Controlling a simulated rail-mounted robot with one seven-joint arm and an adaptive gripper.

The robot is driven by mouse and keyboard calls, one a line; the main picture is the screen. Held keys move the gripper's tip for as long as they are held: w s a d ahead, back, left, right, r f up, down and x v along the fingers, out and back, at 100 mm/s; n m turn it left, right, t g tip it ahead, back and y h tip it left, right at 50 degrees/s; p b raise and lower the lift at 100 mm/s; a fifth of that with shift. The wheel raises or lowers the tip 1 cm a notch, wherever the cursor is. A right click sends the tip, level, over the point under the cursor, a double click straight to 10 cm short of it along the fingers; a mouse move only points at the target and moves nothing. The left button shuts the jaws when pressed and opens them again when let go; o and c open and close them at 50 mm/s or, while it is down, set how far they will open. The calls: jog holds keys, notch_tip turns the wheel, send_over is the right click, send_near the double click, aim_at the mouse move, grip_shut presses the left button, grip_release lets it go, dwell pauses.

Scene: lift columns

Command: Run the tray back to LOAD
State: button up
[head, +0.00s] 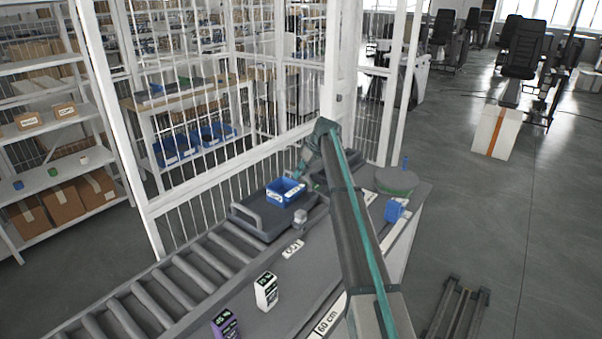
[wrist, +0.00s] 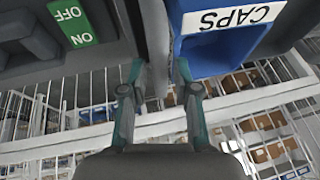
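The dark grey tray (head: 240,222) lies on the rollers at their far end, with a looped handle on its near side. A blue bin (head: 285,190) sits in it; in the wrist view the bin (wrist: 215,50) has a CAPS label. My gripper (head: 300,172) is at the tray's far side, beside the bin. In the wrist view my gripper's fingertips (wrist: 158,70) stand on either side of a grey upright bar (wrist: 155,35), perhaps the tray's far handle. I cannot tell whether both fingers press on it. No LOAD mark is legible.
Empty rollers (head: 165,292) run toward the near left. A white box (head: 266,291), a purple box (head: 225,325) and a small grey knob (head: 300,217) stand on the bench beside them. A white mesh fence (head: 215,190) runs behind. An ON/OFF switch (wrist: 75,22) shows close to my gripper.

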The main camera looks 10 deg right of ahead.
grip_shut()
jog(key=shift+s+a, duration=0.1)
